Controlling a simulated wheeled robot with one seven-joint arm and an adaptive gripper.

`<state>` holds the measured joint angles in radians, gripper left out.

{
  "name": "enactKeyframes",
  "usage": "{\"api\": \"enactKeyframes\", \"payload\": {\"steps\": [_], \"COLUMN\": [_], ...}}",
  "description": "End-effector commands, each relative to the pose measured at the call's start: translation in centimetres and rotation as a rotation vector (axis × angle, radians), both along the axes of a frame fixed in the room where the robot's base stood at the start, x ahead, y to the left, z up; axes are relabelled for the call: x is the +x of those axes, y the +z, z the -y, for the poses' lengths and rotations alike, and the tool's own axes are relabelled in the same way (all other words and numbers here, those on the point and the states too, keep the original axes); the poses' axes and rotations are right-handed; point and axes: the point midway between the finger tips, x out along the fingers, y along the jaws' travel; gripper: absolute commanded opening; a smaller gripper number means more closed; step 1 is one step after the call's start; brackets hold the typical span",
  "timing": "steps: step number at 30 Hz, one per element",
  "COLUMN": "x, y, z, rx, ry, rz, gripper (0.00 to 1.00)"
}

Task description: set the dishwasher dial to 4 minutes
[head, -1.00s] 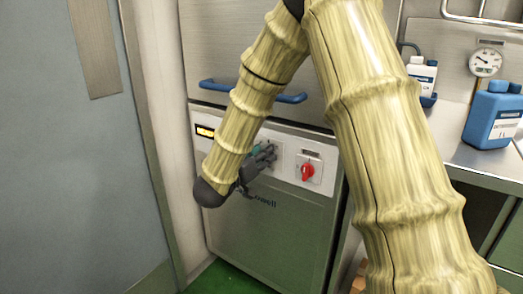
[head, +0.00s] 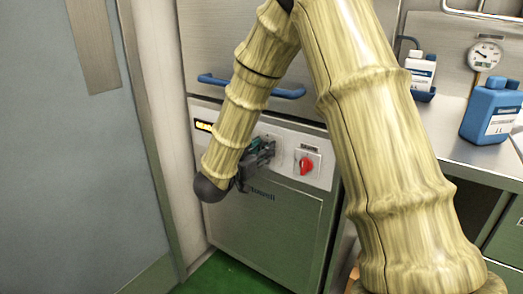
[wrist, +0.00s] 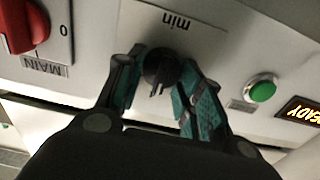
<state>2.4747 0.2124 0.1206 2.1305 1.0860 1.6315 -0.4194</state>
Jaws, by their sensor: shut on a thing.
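The dishwasher's dial (wrist: 161,68) is a round black knob on a pale panel marked "min", which appears upside down in the wrist view. My gripper (wrist: 163,62) has one finger on each side of the knob and is shut on it. The scale numbers and the dial's setting cannot be read. In the head view my gripper (head: 266,152) is at the control panel and hides the dial. The dishwasher (head: 270,215) has a grey-green front below this panel.
A red MAIN switch (wrist: 22,25) is beside the dial; it also shows in the head view (head: 306,168). A green button (wrist: 262,90) and a lit READY display (wrist: 302,109) are on the other side. A blue handle (head: 250,88) runs above the panel. Blue-and-white bottles stand at right.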

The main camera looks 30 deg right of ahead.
Motion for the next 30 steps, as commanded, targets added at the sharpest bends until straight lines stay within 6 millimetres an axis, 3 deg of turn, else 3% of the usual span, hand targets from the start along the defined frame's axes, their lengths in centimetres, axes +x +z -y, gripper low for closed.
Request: {"api": "enactKeyframes", "payload": {"steps": [1, 2, 5, 17, 23, 30], "x": [-0.1, -0.1, -0.1, -0.2, -1.1, -2.8], "y": [-0.1, -0.1, -0.1, 0.0, 0.0, 0.0], "z": [0.0, 0.0, 0.0, -0.4, -2.7, -6.8], "rx": [0.001, 0.001, 0.001, 0.000, -0.001, -0.001], "ry": [0.000, 0.000, 0.000, 0.001, 0.003, 0.002], "rz": [-0.003, -0.003, -0.003, -0.001, -0.002, -0.002], "gripper": [0.13, 0.38, 0.56, 0.56, 0.56, 0.56]}}
